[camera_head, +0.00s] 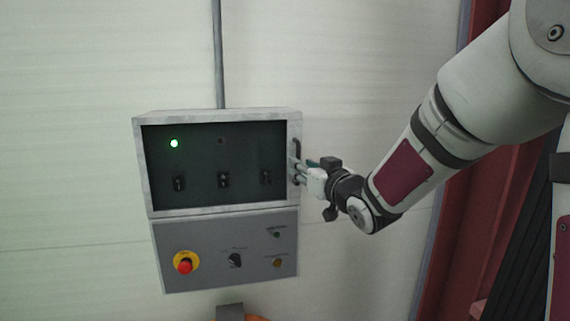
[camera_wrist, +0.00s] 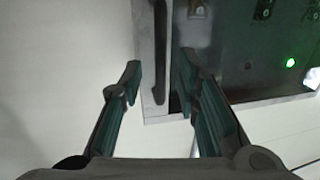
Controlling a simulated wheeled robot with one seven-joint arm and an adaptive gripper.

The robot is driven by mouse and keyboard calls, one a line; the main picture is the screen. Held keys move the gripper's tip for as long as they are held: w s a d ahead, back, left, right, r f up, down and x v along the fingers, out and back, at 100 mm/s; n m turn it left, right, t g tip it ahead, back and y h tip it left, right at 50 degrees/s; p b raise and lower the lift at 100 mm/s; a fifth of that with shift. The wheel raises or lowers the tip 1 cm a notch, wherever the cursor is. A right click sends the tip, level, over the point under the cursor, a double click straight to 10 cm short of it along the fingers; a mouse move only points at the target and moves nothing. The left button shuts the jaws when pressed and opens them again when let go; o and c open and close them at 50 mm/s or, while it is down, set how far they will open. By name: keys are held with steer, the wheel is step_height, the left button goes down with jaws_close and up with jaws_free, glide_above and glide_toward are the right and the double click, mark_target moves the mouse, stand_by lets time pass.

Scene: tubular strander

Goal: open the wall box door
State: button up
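The wall box (camera_head: 215,113) hangs on the white wall, with a dark-windowed door (camera_head: 222,192) in a light grey frame. The door looks closed. A dark vertical handle (camera_head: 297,149) is at the door's right edge. In the wrist view the handle (camera_wrist: 160,55) is a dark bar running down between the two fingers. My gripper (camera_head: 298,171) is at the box's right side, by the handle. In the wrist view my gripper (camera_wrist: 160,72) is open, with one finger on each side of the handle and gaps showing. Whether the tips reach around the bar is unclear.
Below the door is a grey panel (camera_head: 210,254) with a red emergency button (camera_head: 185,265) and a black knob (camera_head: 235,260). A green lamp (camera_head: 174,143) glows behind the window. A conduit (camera_head: 218,55) rises above. Red and dark structure (camera_head: 485,200) stands at right.

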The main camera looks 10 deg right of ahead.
steer(key=shift+w+a, duration=0.2)
steer(key=shift+w, duration=0.6)
steer(key=shift+w+a, duration=0.15)
steer(key=shift+w, duration=0.65)
jaws_close()
